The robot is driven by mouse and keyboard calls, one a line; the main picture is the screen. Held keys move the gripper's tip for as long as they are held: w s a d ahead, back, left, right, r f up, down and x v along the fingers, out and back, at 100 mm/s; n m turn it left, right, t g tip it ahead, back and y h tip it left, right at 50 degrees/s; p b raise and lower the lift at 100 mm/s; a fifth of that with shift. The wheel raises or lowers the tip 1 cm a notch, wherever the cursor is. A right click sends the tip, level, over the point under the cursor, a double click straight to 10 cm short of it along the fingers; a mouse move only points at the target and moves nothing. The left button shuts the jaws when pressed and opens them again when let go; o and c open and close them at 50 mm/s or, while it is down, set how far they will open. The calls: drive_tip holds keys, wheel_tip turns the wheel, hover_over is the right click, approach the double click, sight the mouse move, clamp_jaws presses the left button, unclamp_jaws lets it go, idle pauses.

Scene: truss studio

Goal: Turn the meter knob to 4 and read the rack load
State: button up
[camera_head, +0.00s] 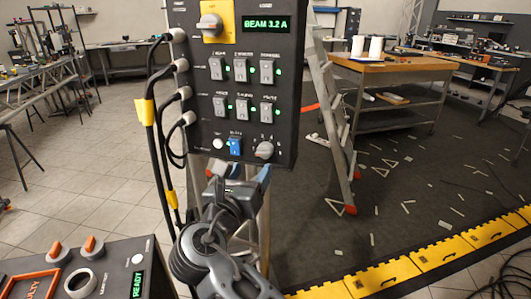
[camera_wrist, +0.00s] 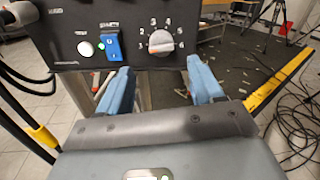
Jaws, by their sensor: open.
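The meter knob (camera_head: 264,149) is a grey dial at the lower right of the black panel (camera_head: 205,127). In the wrist view the knob (camera_wrist: 161,42) has numbers 1 to 6 around it. A small orange mark shows on its lower left, towards 1, though its exact setting is hard to read. The green display (camera_head: 267,24) at the panel's top right reads "BEAM 3.2 A". My gripper (camera_head: 241,177) is open and empty, just below and in front of the panel's lower edge. In the wrist view its blue fingers (camera_wrist: 160,80) stand apart below the knob, not touching it.
A blue switch (camera_head: 234,146) and a white button (camera_head: 217,143) sit left of the knob, below several grey switches. Another knob (camera_head: 210,24) is on a yellow plate. Black cables (camera_head: 152,120) hang at the panel's left. A ladder (camera_head: 335,120) stands behind right.

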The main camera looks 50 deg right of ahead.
sight(262, 153)
drive_tip(key=x, duration=0.8)
drive_tip(key=shift+s+r+p, duration=0.1)
drive_tip(key=shift+r+p, duration=0.05)
drive_tip(key=shift+p, duration=0.15)
drive_tip(key=c, duration=1.1)
